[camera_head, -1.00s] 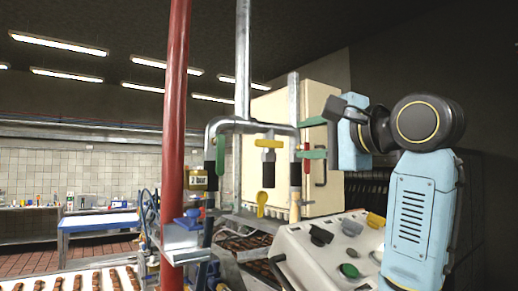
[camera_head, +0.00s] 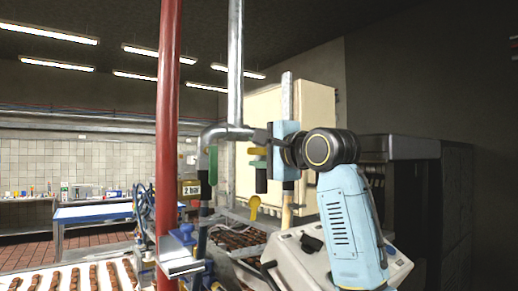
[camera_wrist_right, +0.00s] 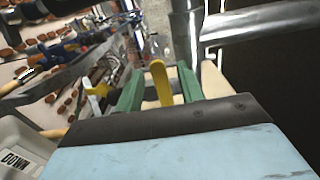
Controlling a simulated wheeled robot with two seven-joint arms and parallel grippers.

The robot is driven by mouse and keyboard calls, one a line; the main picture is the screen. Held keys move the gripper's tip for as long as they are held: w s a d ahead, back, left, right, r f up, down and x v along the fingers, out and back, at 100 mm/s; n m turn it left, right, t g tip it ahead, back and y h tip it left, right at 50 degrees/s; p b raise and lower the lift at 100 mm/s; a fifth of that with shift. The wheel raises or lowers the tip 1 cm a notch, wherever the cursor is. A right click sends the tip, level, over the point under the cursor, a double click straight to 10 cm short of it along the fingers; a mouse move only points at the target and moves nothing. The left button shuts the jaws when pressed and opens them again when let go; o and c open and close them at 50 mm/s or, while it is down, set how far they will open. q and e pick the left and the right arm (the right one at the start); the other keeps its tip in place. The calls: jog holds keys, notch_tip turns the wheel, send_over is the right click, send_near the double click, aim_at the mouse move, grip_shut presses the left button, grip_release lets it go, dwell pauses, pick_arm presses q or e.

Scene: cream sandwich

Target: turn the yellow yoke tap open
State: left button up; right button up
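The yellow yoke tap handle (camera_head: 256,151) sits on a dark valve body (camera_head: 261,178) among the grey pipes. My right gripper (camera_head: 255,158) has come in from the right and is at the handle. In the right wrist view, its two green fingers (camera_wrist_right: 160,72) are apart, with the yellow handle (camera_wrist_right: 160,86) standing between them. Gaps show on both sides of the handle, so the fingers do not appear closed on it. Part of the handle and valve is hidden by the gripper in the head view. My left gripper is not in view.
A second, spoon-shaped yellow handle (camera_head: 254,206) hangs below the valve. A cream cabinet (camera_head: 310,105) stands behind, and a control panel (camera_head: 300,262) is below my right arm.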

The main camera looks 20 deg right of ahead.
jog(key=shift+s, duration=0.1)
grip_shut()
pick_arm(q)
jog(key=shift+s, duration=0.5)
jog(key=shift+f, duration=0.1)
pick_arm(e)
jog(key=shift+f+n, duration=0.15)
jog(key=shift+n, duration=0.15)
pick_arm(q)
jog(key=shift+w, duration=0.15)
pick_arm(e)
jog(key=w+d+f+n, duration=0.1)
jog(key=d+f+n, duration=0.3)
jog(key=n, duration=1.3)
jog(key=shift+w+d+f, duration=0.3)
jog(key=shift+w, duration=0.05)
jog(key=shift+n, duration=0.3)
